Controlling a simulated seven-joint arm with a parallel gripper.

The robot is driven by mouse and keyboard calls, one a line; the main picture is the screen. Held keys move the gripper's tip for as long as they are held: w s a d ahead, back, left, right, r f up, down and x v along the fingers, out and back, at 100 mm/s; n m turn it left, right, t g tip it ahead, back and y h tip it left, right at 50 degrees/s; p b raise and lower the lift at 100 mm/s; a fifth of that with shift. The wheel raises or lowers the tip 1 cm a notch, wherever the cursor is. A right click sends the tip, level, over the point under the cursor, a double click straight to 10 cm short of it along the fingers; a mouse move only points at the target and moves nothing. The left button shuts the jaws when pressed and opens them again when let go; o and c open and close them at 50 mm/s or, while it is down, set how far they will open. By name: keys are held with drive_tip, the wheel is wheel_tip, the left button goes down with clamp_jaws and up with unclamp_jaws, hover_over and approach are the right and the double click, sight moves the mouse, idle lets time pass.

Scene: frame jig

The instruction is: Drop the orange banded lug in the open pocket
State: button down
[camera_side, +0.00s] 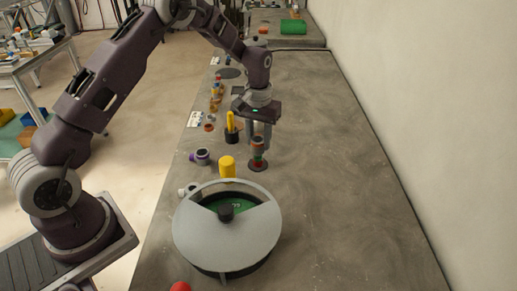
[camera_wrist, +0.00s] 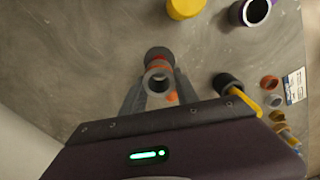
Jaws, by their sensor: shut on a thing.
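My gripper (camera_side: 259,140) is shut on the orange banded lug (camera_side: 258,143), with its fingers pointing down. In the wrist view the lug (camera_wrist: 158,82) is a grey hollow cylinder between the two fingers, with orange and red below its rim. In the side view a dark round base (camera_side: 258,166) shows directly under it; I cannot tell whether they touch. A round grey drum (camera_side: 212,246) stands nearer the side camera. Its cover has a wedge-shaped opening showing a green pocket (camera_side: 238,205), with a dark knob at the cover's middle. The drum is not in the wrist view.
A yellow cylinder (camera_side: 227,167) stands between gripper and drum. A purple ring part (camera_side: 201,157) lies to its left. A dark cup with a yellow rod (camera_side: 232,128) stands left of the gripper. Several small parts line the bench's left edge. The bench's right side is clear up to the wall.

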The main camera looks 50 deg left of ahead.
wheel_tip(320, 180, up, 8)
drive_tip(key=shift+r, duration=0.2)
drive_tip(key=shift+s+d+f, duration=1.45)
drive_tip(key=shift+s+d, duration=0.05)
drive_tip(key=shift+s, duration=1.6)
drive_tip(key=shift+s+d+f, duration=1.45)
drive_tip(key=shift+s+f, duration=0.05)
drive_tip(key=shift+s, duration=1.55)
drive_tip(key=shift+s+d+f, duration=1.45)
drive_tip(key=shift+s+d, duration=0.05)
drive_tip(key=shift+s, duration=1.6)
drive_tip(key=shift+f, duration=0.15)
drive_tip(key=shift+f, duration=1)
